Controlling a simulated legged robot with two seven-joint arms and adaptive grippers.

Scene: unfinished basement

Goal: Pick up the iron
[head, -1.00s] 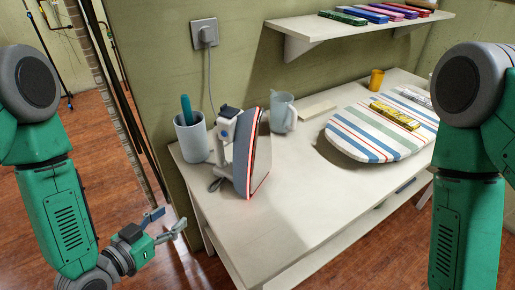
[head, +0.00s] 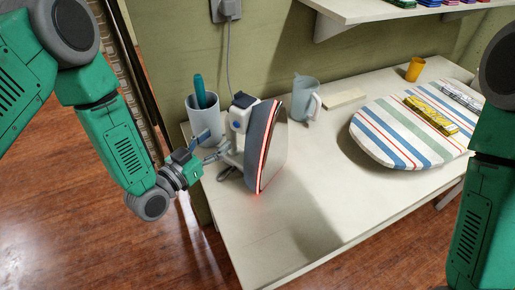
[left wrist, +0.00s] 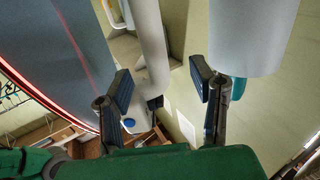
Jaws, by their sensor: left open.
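The iron (head: 262,142) stands upright on the white table, with its flat plate facing right and a red glow along its edge. Its pale handle is on the left side. My left gripper (head: 214,147) is open beside the handle, at the table's left edge. In the left wrist view the iron's grey body (left wrist: 75,45) fills the left, and the pale handle (left wrist: 151,45) lies between the lines of the two open fingers (left wrist: 163,92). I cannot tell whether the fingers touch it. My right gripper is out of view; only its arm shows.
A pale cup (head: 203,118) with a teal item stands just behind the left gripper, close to one finger. A blue-grey mug (head: 306,98) stands behind the iron. A striped ironing board (head: 388,140) lies to the right. The table front is clear.

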